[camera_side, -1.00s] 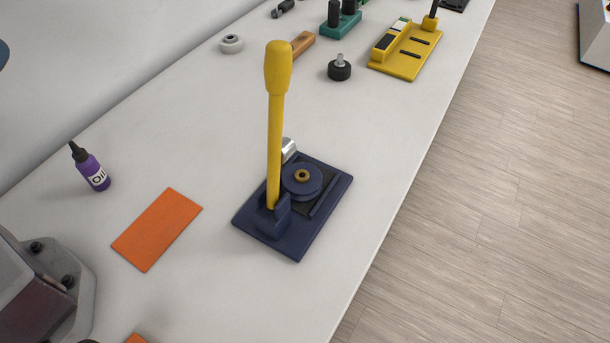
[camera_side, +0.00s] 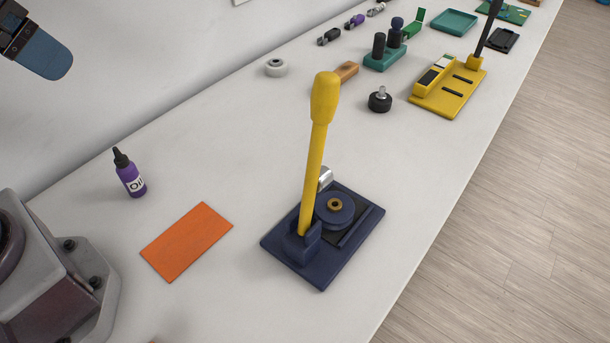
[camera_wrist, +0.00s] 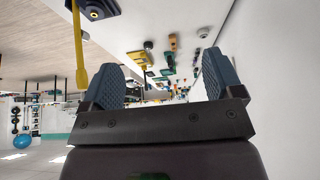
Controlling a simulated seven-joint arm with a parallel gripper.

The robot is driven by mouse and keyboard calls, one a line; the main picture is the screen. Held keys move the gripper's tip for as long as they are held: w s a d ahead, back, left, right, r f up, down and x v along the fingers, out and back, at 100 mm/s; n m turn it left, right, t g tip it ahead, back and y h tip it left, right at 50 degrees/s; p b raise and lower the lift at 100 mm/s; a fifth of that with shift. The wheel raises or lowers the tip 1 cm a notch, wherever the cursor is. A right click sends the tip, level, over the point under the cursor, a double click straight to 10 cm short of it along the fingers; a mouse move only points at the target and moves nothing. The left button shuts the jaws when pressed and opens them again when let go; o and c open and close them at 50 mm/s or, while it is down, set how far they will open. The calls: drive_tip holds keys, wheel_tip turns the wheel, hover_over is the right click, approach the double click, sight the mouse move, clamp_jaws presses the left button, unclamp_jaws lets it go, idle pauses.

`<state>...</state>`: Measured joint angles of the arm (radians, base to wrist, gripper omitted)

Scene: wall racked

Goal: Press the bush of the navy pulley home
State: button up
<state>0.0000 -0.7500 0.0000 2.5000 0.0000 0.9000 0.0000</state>
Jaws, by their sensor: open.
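The navy press (camera_side: 322,272) stands on the bench in the side view, its yellow lever (camera_side: 316,150) raised and nearly upright. The navy pulley (camera_side: 343,219) lies flat on the press bed, with the brass-coloured bush (camera_side: 335,204) at its centre. I cannot tell how deep the bush sits. A silver cylinder (camera_side: 325,177) beside the pulley is partly hidden by the lever. My gripper (camera_wrist: 162,78) is open and empty, its blue pads apart in the wrist view. One pad shows high at the left in the side view, far from the press. The lever also shows in the wrist view (camera_wrist: 79,45).
An orange mat (camera_side: 187,242) and a purple oil bottle (camera_side: 130,174) are left of the press. Behind it are a black knob (camera_side: 380,102), a white ring (camera_side: 276,68), a wooden block (camera_side: 346,72) and a yellow fixture (camera_side: 448,92). Bench around the press is clear.

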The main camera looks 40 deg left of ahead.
drive_tip(key=c, duration=0.3)
drive_tip(key=shift+d+f, duration=0.1)
drive_tip(key=shift+d, duration=0.25)
drive_tip(key=c, duration=0.4)
drive_tip(key=w+d+m, duration=0.1)
drive_tip(key=d+m, duration=0.3)
drive_tip(key=d, duration=0.1)
drive_tip(key=w+d+m+h, duration=0.1)
drive_tip(key=d+m, duration=0.2)
drive_tip(key=shift+w+d+f+g, duration=0.1)
drive_tip(key=shift+w+f+g, duration=0.05)
drive_tip(key=shift+w+g, duration=0.2)
clamp_jaws()
drive_tip(key=m+t+h, duration=0.2)
drive_tip(key=m+t, duration=0.1)
drive_tip(key=m, duration=1.2)
approach(313, 102)
drive_tip(key=shift+m, duration=0.3)
drive_tip(key=x, duration=0.6)
drive_tip(key=shift+s+f, duration=0.15)
drive_tip(key=shift+f, duration=0.1)
drive_tip(key=shift+w+d+f, duration=0.1)
drive_tip(key=shift+w, duration=0.35)
